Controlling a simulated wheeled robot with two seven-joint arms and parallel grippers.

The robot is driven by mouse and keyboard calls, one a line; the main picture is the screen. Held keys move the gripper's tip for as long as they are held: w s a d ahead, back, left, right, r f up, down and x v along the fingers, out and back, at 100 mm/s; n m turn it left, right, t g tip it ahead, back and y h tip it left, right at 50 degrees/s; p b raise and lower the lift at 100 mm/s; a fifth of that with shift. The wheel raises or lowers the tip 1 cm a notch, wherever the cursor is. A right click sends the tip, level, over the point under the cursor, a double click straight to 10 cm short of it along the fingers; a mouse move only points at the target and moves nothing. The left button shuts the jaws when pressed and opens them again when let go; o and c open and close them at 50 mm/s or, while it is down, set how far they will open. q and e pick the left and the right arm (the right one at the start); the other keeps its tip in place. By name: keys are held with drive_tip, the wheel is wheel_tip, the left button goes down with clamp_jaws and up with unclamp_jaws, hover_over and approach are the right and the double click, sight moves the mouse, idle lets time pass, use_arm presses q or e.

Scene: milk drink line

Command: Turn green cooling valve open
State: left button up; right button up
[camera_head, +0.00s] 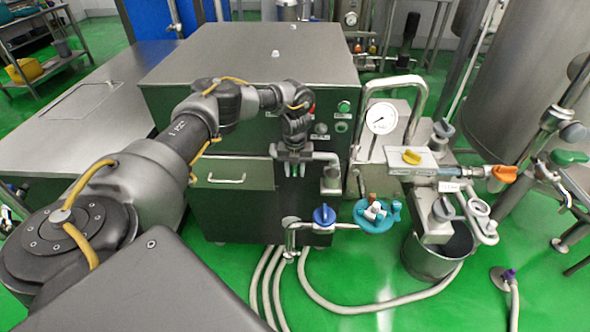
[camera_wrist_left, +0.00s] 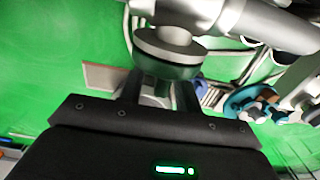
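A green lever handle (camera_head: 570,157) sits at the right of the head view on the tank pipework. I cannot tell whether it is the cooling valve. My left gripper (camera_head: 294,172) points down at the front of the steel cabinet, beside a steel elbow pipe (camera_head: 325,158). In the left wrist view its two fingers (camera_wrist_left: 158,92) stand apart. A round steel flange (camera_wrist_left: 168,48), dark green below, covers part of the fingertips. Something greyish shows between the fingers; I cannot tell what it is or whether it is touched. My right gripper is not in view.
A blue valve (camera_head: 324,215) and a teal handwheel (camera_head: 377,216) are on the pipe below right of the gripper. A bucket (camera_head: 432,264) and hoses (camera_head: 380,306) are on the green floor.

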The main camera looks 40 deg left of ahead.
use_arm(q)
clamp_jaws()
